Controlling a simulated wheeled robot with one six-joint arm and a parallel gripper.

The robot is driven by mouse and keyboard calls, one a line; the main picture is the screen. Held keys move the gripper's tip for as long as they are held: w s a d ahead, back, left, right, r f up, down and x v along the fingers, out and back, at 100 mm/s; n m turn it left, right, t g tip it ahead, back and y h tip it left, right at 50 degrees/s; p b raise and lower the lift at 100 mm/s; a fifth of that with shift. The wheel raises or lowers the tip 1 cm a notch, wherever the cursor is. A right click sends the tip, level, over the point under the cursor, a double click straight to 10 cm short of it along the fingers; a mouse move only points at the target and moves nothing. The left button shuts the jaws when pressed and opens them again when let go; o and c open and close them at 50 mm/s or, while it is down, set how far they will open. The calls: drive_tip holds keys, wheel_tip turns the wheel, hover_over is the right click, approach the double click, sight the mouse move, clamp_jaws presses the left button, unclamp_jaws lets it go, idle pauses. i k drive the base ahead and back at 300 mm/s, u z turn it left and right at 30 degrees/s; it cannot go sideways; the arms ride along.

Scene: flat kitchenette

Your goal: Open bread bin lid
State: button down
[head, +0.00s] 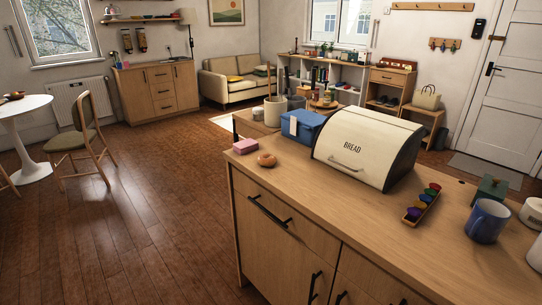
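The bread bin (368,147) stands on the wooden counter in the middle right of the head view. It is cream with dark end panels and the word BREAD on its front. Its curved lid (378,130) is down, and a metal handle (345,163) sits low on the lid's front. My gripper does not show in this view, so its state and place cannot be seen.
The counter (330,199) holds a bagel (267,160), a pink block (245,146), a blue box (304,126), a tray of coloured pots (422,204) and a blue mug (486,221). Counter in front of the bin is clear. Open floor (150,210) lies left.

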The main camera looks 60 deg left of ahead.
sight(365, 148)
drive_tip(key=u, duration=1.75)
drive_tip(key=k, duration=1.2)
drive_tip(key=u, duration=0.65)
drive_tip(key=i, duration=1)
drive_tip(key=z, duration=0.35)
drive_tip(key=i, duration=0.95)
drive_tip(key=z, duration=0.2)
